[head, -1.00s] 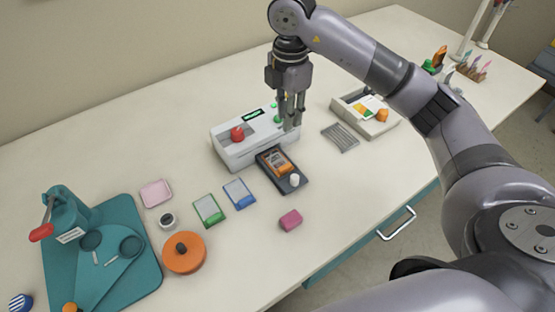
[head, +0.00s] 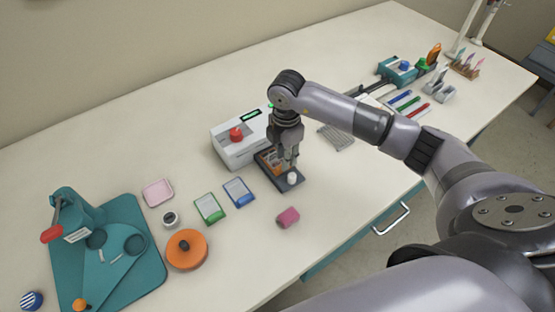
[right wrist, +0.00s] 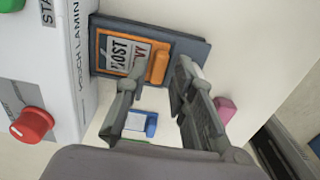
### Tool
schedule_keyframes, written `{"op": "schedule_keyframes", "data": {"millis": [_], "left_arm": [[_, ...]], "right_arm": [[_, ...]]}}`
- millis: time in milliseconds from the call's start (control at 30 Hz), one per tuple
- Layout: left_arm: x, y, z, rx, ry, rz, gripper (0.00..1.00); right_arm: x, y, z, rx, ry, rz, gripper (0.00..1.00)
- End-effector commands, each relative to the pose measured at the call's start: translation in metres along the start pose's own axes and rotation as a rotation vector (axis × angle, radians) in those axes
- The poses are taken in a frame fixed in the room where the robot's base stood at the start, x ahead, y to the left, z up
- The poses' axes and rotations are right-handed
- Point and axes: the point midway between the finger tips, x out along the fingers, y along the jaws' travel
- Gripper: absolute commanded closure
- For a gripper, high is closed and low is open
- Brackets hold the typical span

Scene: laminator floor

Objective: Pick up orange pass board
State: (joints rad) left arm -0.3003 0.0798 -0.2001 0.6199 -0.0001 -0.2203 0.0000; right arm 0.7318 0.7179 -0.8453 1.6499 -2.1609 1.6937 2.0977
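The orange pass board (right wrist: 122,50) has an orange frame, printed lettering and a raised orange tab. It lies in a dark tray (right wrist: 195,48) in front of the white laminator (right wrist: 58,60). In the head view, the orange pass board (head: 266,160) is partly hidden by my right gripper (head: 287,165), which points down over the tray. In the right wrist view, the right gripper (right wrist: 158,76) has its fingers apart, with the orange tab between the tips. I cannot tell whether the fingers touch it. My left gripper is out of view.
A blue board (head: 239,192), a green board (head: 210,208) and a pink block (head: 288,217) lie nearby. An orange disc (head: 186,252) and a teal mat (head: 135,285) are at the left.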

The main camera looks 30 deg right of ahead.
Motion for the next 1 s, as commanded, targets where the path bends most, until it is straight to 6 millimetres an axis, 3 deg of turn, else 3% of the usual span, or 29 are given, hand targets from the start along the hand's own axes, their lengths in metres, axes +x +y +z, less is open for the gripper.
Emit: {"op": "schedule_keyframes", "data": {"millis": [33,200,467,800,1000], "left_arm": [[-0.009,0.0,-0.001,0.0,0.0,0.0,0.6],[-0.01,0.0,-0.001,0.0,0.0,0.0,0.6],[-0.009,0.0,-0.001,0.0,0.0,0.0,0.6],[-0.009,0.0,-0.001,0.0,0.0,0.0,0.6],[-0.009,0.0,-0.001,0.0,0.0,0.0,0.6]], "right_arm": [[0.005,-0.002,0.0,0.001,0.0,-0.004,0.77],[0.024,0.0,0.0,0.0,0.0,0.0,0.77],[0.026,0.0,0.0,-0.001,0.0,0.001,0.77],[0.026,0.0,0.0,0.0,0.0,0.002,1.0],[0.025,0.0,0.0,0.0,0.0,0.002,1.0]]}}
